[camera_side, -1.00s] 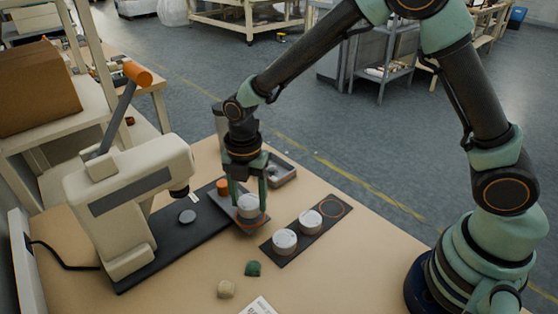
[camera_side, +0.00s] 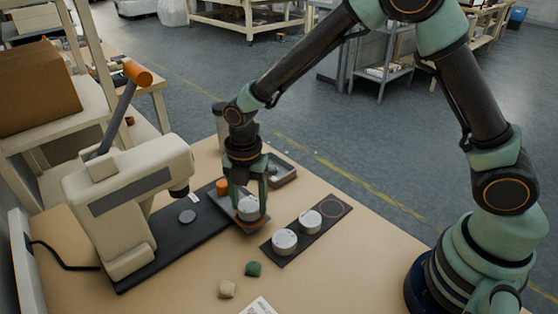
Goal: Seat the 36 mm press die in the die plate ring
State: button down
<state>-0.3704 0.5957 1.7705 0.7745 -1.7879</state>
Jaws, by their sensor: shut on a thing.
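My gripper (camera_side: 251,212) points down and is shut on a pale, round press die (camera_side: 248,207); its size marking is too small to read. The die is upright between the fingers, directly over the die plate (camera_side: 254,231), a small dark plate at the right end of the press base. The fingers and the die hide most of the plate's orange ring. I cannot tell whether the die is inside the ring or just above it.
A dark rack (camera_side: 282,258) holds two similar dies, with an empty orange-outlined spot at its far end. A cream lever press (camera_side: 130,200) stands left. An orange cylinder (camera_side: 222,187) and a grey tray (camera_side: 283,171) are close by. Green wadding (camera_side: 253,269) lies in front.

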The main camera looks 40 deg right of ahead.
jog(key=shift+f, duration=0.45)
dwell(0.5)
jog(key=shift+c, duration=0.2)
grip_release()
jog(key=shift+o, duration=0.2)
jog(key=shift+r, duration=4.05)
